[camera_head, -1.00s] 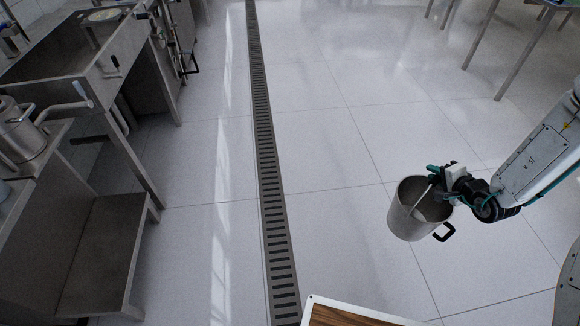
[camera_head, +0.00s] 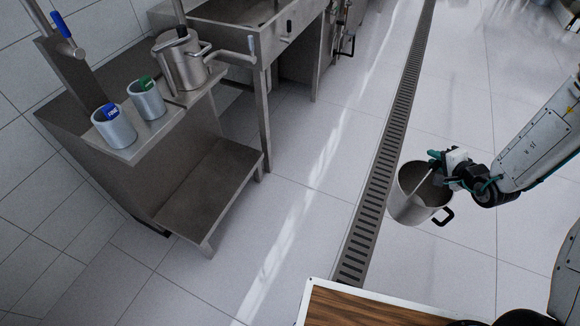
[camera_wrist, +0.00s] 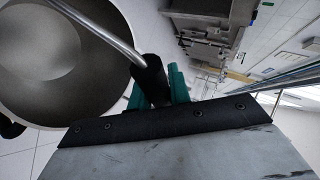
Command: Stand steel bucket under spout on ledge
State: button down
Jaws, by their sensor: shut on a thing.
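The steel bucket (camera_head: 412,206) hangs from my gripper (camera_head: 437,167), tilted a little, above the floor at the right of the head view. My gripper is shut on the bucket's handle. In the wrist view the bucket (camera_wrist: 45,75) fills the upper left, and its handle (camera_wrist: 100,28) runs to a dark grip between the teal fingers (camera_wrist: 165,88). The bucket looks empty inside. The disc separator (camera_head: 181,60) stands on the steel bench at upper left. The low ledge (camera_head: 205,183) is a bare steel shelf below and in front of it. I cannot make out the spout clearly.
Two steel cups with blue (camera_head: 114,125) and green (camera_head: 147,98) labels stand on the bench top. A sink (camera_head: 250,15) is behind. A drain grate (camera_head: 385,150) crosses the floor between bucket and bench. A wood-topped surface (camera_head: 365,308) is at the bottom. The floor between is clear.

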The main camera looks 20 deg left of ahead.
aim_at(227, 162)
jog(key=u, duration=0.65)
jog(key=i, duration=0.55)
jog(key=u, duration=0.85)
jog(key=i, duration=0.65)
